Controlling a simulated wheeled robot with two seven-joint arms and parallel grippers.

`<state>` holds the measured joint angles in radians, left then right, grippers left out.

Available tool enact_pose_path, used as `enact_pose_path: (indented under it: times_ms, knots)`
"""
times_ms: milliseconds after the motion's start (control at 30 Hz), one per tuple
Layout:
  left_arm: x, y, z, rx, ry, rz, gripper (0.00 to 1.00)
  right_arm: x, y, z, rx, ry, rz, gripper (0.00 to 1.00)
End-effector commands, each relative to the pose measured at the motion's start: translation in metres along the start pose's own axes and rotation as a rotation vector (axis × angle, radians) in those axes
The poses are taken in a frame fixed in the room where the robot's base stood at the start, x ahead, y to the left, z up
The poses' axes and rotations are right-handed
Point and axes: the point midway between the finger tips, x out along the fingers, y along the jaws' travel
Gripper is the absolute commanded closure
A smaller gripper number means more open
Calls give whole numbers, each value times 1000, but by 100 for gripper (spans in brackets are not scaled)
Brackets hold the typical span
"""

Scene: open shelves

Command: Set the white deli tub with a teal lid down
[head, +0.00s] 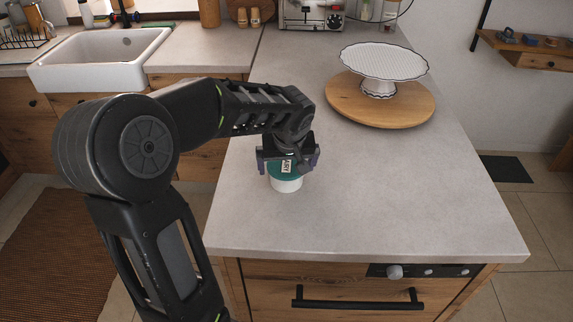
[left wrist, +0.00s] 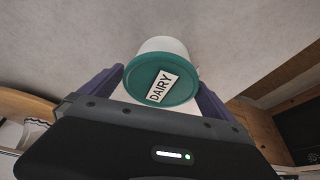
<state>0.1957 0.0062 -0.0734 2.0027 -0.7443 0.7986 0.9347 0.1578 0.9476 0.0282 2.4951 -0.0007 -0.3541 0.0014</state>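The white deli tub with a teal lid (head: 286,185) is at the near part of the grey counter, upright as far as I can see. My left gripper (head: 288,165) comes down over it, with one finger on each side. In the left wrist view the tub's teal lid (left wrist: 160,88), with a "DAIRY" label, sits between the two fingers (left wrist: 162,88), which appear to touch its sides. I cannot tell whether the tub's base touches the counter. My right gripper is not in view.
A round wooden board (head: 413,112) with a white cake stand (head: 381,62) stands at the back right of the counter (head: 400,190). A white sink (head: 100,62) is at the left back. The counter right of the tub is clear; its front edge is nearby.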

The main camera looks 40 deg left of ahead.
Motion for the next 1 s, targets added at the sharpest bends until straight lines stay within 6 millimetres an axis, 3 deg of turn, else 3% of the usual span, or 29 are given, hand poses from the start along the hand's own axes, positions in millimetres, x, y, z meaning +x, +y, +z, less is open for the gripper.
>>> enact_pose_path:
  times_ms: [367, 800, 1000]
  knots:
    - [-9, 1, -2, -1, 3, 2, 0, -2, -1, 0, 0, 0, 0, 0]
    - [-93, 1, -2, -1, 4, 4, 0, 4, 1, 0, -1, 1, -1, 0]
    - [-118, 1, -1, 1, 2, 2, 0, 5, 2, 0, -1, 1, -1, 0]
